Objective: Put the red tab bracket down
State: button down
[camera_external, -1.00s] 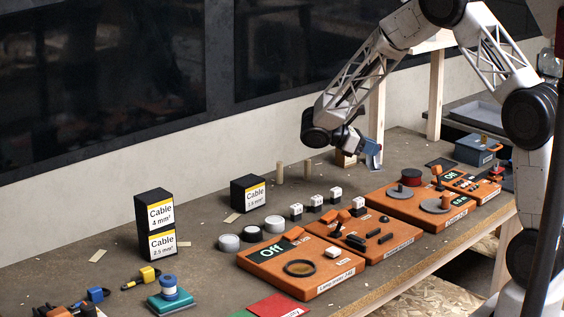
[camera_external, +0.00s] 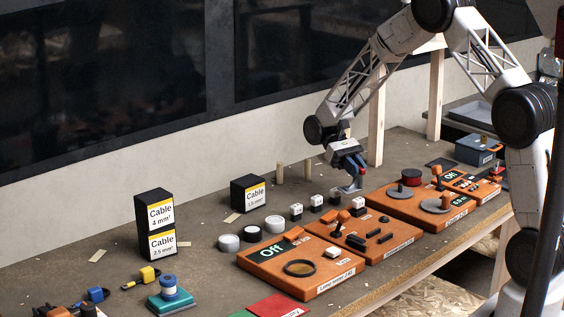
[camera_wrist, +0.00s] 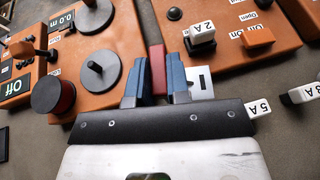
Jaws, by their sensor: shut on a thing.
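My gripper (camera_external: 358,170) is low over the bench, behind the orange boards. In the wrist view its blue fingers (camera_wrist: 156,88) are closed on the red tab of the red tab bracket (camera_wrist: 157,68). A pale grey plate with a dark slot (camera_wrist: 199,82), apparently the bracket's base, shows beside the right finger. In the external view this plate (camera_external: 347,189) shows below the fingers, at or just above the bench top; I cannot tell whether it touches. The fingers hide part of the bracket.
White-topped blocks (camera_external: 316,202) stand close to the left. An orange board with grey discs (camera_external: 405,207) lies close on the right, and another orange board (camera_external: 378,249) in front. Cable boxes (camera_external: 248,194) stand farther left.

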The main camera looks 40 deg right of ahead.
jog(key=shift+w+a+r+m+t+y, duration=0.1)
jog(key=shift+a+m+t+y, duration=0.1)
jog(key=shift+a+m+y, duration=0.3)
jog(key=shift+w+a+m+t+y, duration=0.1)
jog(key=shift+a+m+t+y, duration=0.15)
jog(key=shift+m+y, duration=0.4)
jog(key=m+y, duration=0.1)
jog(key=a+m+t+y, duration=0.1)
jog(key=w+a+m+y, duration=0.1)
jog(key=shift+r+t+y, duration=0.25)
jog(key=shift+r+t, duration=0.05)
jog(key=shift+t, duration=0.05)
jog(key=w+a+r+m+t+y, duration=0.4)
jog(key=w+r+m+t, duration=0.5)
jog(key=m+t, duration=0.65)
jog(key=shift+t, duration=0.35)
jog(key=shift+w+d+f, duration=0.1)
jog(key=shift+w+f, duration=0.1)
jog(key=shift+f, duration=0.75)
jog(key=shift+w+d+f, duration=0.1)
jog(key=shift+w+f, duration=0.15)
jog(key=shift+f, duration=0.7)
jog(key=shift+w+d+f, duration=0.1)
jog(key=shift+w+f, duration=0.1)
jog(key=shift+f, duration=0.75)
jog(key=shift+f, duration=0.1)
jog(key=shift+f, duration=3.05)
jog(key=shift+f+n, duration=0.3)
jog(key=shift+f, duration=1.55)
